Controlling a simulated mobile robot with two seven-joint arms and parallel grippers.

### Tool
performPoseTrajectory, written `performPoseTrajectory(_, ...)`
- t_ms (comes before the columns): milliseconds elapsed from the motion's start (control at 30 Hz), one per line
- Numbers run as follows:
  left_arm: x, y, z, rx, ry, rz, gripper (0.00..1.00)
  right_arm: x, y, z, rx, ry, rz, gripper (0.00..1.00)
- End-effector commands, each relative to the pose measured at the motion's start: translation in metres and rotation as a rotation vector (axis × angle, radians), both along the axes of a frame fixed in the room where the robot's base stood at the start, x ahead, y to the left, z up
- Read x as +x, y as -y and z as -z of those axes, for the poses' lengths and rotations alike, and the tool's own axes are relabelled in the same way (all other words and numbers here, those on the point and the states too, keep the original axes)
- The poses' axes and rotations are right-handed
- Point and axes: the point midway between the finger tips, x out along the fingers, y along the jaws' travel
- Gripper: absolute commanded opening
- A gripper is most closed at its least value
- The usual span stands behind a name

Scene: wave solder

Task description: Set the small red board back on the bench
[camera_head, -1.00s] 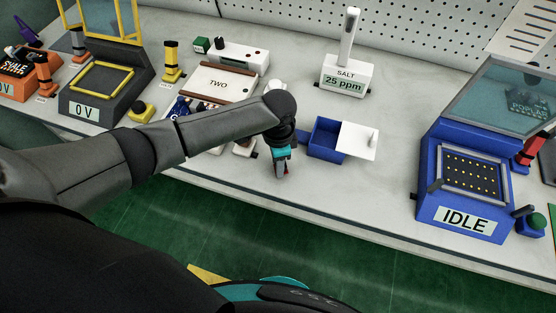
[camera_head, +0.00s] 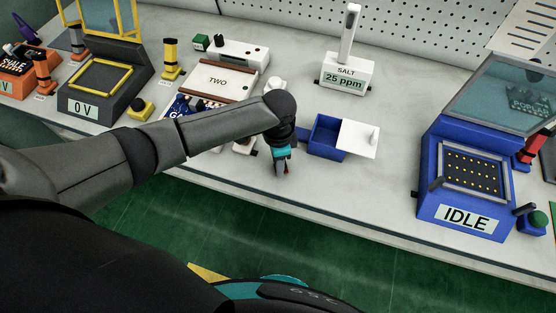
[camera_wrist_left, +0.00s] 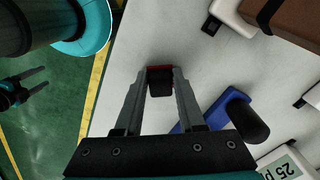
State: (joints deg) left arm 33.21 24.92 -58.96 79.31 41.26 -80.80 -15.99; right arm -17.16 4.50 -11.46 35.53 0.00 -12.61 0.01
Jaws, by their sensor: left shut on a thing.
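The small red board (camera_wrist_left: 160,68) shows as a narrow red strip at the fingertips in the left wrist view, with a dark block between the fingers just below it. Only a trace of red shows in the head view. My left gripper (camera_head: 281,170) points down near the front edge of the bench (camera_head: 370,215) and is shut on the board. The fingers hide most of it, and I cannot tell whether it touches the bench. My right gripper (camera_wrist_left: 35,82) shows at the left of the left wrist view, over the green floor, fingers apart and empty.
A blue box (camera_head: 325,137) with a white lid stands just right of my left gripper. The salt meter (camera_head: 346,75) is behind it. The blue IDLE machine (camera_head: 465,190) stands at the right. Bare bench lies between box and machine.

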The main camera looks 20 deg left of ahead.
Motion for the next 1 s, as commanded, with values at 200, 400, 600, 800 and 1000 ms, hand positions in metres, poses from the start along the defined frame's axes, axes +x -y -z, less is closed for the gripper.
performPoseTrajectory(200,0.000,0.000,0.002,0.000,0.000,0.000,0.50,0.000,0.000,0.001,0.000,0.000,0.000,0.66)
performPoseTrajectory(400,0.000,0.000,0.002,0.000,0.000,0.000,0.72,0.000,0.000,0.001,0.000,0.000,0.000,0.66)
performPoseTrajectory(600,0.000,0.000,0.002,0.000,0.000,0.000,0.73,0.000,0.000,0.001,0.000,0.000,0.000,0.66)
performPoseTrajectory(800,0.000,0.000,0.001,0.000,0.000,0.000,0.73,0.000,0.000,0.001,-0.001,0.000,0.000,0.66)
performPoseTrajectory(1000,0.001,0.000,-0.016,-0.001,0.003,0.000,0.73,0.000,0.001,-0.005,-0.001,0.000,0.000,0.66)
